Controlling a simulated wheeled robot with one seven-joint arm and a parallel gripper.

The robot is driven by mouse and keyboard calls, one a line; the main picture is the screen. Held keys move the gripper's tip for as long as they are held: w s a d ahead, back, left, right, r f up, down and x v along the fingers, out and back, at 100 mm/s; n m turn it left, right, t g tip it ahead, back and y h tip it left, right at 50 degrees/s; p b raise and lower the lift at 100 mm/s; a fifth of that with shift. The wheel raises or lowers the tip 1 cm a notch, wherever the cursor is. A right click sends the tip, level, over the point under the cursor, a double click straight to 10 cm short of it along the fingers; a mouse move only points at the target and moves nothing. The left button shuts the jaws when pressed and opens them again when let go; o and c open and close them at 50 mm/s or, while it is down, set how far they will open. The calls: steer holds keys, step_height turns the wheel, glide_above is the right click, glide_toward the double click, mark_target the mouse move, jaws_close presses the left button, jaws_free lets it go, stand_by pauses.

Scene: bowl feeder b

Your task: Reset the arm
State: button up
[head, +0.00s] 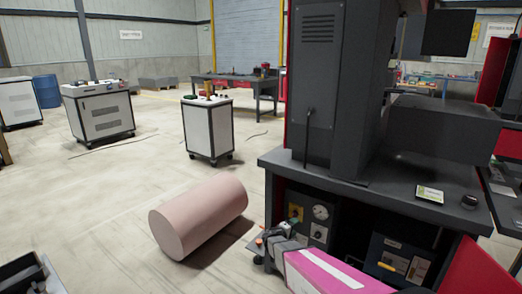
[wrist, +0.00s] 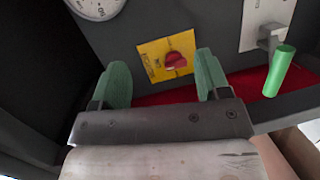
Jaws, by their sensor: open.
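My gripper (wrist: 162,66) shows in the wrist view with two green fingers spread wide apart and nothing held between them. A red knob (wrist: 176,62) on a yellow plate (wrist: 152,49) shows in the gap between the fingertips. I cannot tell the distance from the fingertips to the plate. In the head view my arm reaches in from the bottom, in front of the machine's lower panel (head: 310,228), and the gripper is small and partly hidden there.
A round gauge (wrist: 97,4) and a green-handled lever (wrist: 280,70) flank the knob. In the head view, the black machine (head: 325,90) stands on the right. A pink cylinder (head: 205,218) lies on the floor left of my arm. White carts (head: 210,128) stand farther back, with open floor between.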

steer(key=s+d+r+m+g+y, duration=0.25)
steer(key=s+g, duration=0.25)
steer(key=s, duration=0.3)
steer(key=s+d+r+m+g+y, duration=0.1)
steer(key=s+d+r+m+g, duration=0.25)
steer(key=s, duration=0.35)
steer(key=s+a+r+m+g+y, duration=0.1)
steer(key=s+a+r+y, duration=0.1)
steer(key=s+y, duration=0.2)
steer(key=s+a+r+g+y, duration=0.1)
steer(key=s+a+r+y, duration=0.1)
steer(key=s, duration=0.4)
steer(key=shift+s+a+r+m+g+y, duration=0.4)
steer(key=shift+r+y, duration=0.35)
steer(key=shift+y, duration=0.5)
